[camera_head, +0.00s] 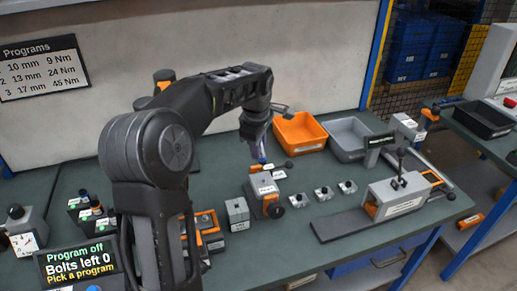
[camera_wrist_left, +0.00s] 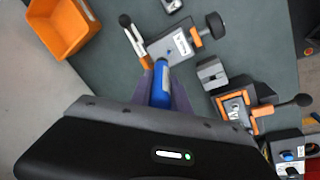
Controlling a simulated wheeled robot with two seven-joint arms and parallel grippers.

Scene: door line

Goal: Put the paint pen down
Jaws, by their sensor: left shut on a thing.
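My left gripper (camera_head: 260,157) points down over the bench, and it also shows in the wrist view (camera_wrist_left: 161,90). It is shut on the paint pen, a blue cylinder (camera_wrist_left: 160,84) between its purple-grey fingers. In the head view the pen is mostly hidden by the fingers. Below is a grey and orange fixture (camera_head: 265,187) with a white label and a black knob, also in the wrist view (camera_wrist_left: 172,47). The pen overlaps the fixture's near edge in the wrist view; I cannot tell whether they touch. My right gripper is out of view.
An orange bin (camera_head: 300,133) and a grey bin (camera_head: 349,138) stand at the back. Several small metal parts (camera_head: 323,194) lie right of the fixture. A grey block (camera_head: 237,214) stands to its left. A larger clamp device (camera_head: 397,196) sits at right. Bare bench (camera_head: 270,245) shows in front.

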